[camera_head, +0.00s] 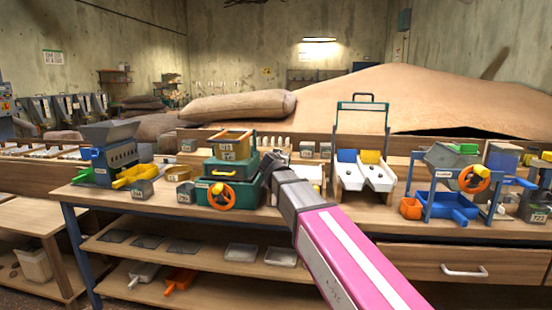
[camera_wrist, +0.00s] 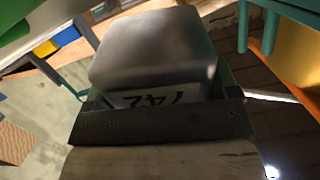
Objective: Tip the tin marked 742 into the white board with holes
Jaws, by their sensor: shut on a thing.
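The tin marked 742 (camera_wrist: 152,50) is a grey metal box close up in the wrist view. Its label (camera_wrist: 150,98) reads upside down there. My gripper (camera_wrist: 160,112) is shut on the tin. In the camera_head view my gripper (camera_head: 271,166) is over the bench, just right of the green box with the orange wheel; the tin is not clear there. A white piece (camera_head: 313,172) shows partly behind my arm; I cannot tell whether it is the board with holes. The tin's inside and how far it is tilted cannot be made out.
The green box (camera_head: 228,190) stands left of my gripper. A twin-chute stand (camera_head: 363,170) with blue and yellow bins is to the right. A blue-framed machine (camera_head: 448,190) stands farther right. Small numbered tins (camera_head: 140,190) sit on the bench (camera_head: 95,196), which has little free room.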

